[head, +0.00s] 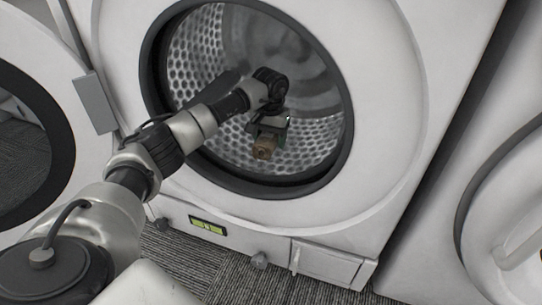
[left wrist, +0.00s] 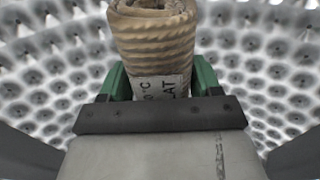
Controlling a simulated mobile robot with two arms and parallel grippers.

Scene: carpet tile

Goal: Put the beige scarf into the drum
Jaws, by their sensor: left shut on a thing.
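The beige scarf (head: 264,147) is a small rolled bundle with a ribbed weave. It also shows in the left wrist view (left wrist: 153,40), with a printed label near the jaws. My left gripper (head: 270,128) is shut on it, with its green fingers (left wrist: 160,80) on either side of the roll. The gripper and scarf are within the round opening of the drum (head: 205,50), whose perforated metal wall lies behind them. In the left wrist view the perforated wall surrounds the scarf. I cannot tell whether the scarf touches the drum. My right gripper is not in view.
The dark ring (head: 160,92) of the opening surrounds my left arm. The open round door (head: 62,110) stands at the left. A second white machine (head: 490,190) stands close at the right. Grey carpet (head: 215,270) shows below.

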